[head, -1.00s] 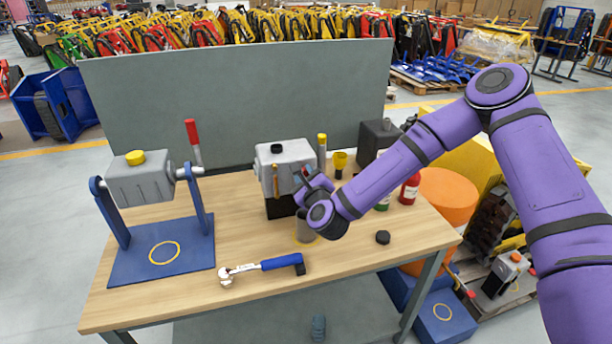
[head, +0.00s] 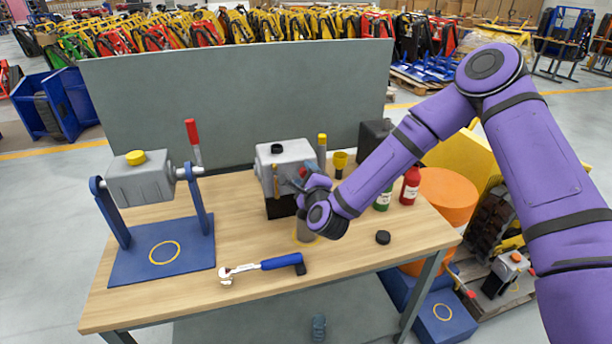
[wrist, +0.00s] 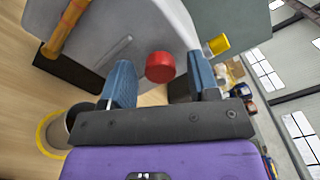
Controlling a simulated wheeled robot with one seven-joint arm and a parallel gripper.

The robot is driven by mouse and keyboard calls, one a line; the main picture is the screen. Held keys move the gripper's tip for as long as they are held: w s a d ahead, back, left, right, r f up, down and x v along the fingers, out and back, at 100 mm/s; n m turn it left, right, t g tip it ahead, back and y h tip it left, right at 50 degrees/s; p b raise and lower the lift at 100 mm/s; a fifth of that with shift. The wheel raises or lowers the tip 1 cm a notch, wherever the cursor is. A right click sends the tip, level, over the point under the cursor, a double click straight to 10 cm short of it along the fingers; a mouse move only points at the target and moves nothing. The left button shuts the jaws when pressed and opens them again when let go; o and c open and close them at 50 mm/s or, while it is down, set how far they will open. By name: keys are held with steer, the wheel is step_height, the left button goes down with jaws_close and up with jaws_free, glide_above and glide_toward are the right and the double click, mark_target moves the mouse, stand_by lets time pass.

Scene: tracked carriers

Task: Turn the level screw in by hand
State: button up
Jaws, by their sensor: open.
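A grey gearbox housing (head: 290,158) stands on a black base at the middle of the table. In the wrist view, its rounded grey face (wrist: 140,30) fills the upper part. A round red screw head (wrist: 160,67), which I take to be the level screw, sits at the edge of that face. My gripper (wrist: 161,80) is open, with one blue finger on each side of the red head. I cannot tell whether either finger touches it. In the head view, my gripper (head: 310,183) is at the housing's right side, and my wrist hides much of that side.
A blue-handled wrench (head: 265,265) lies at the table's front. A black cap (head: 383,237) lies to the right. A grey cup (wrist: 62,130) on a yellow ring stands below my gripper. Bottles and a yellow funnel (head: 340,160) stand behind. A second gearbox (head: 140,185) hangs in a blue stand at left.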

steer(key=n, duration=0.6)
steer(key=shift+r+n, duration=0.1)
steer(key=shift+n, duration=0.2)
steer(key=n, duration=0.4)
steer(key=shift+a, duration=0.1)
steer(key=n, duration=1.3)
steer(key=shift+c, duration=0.2)
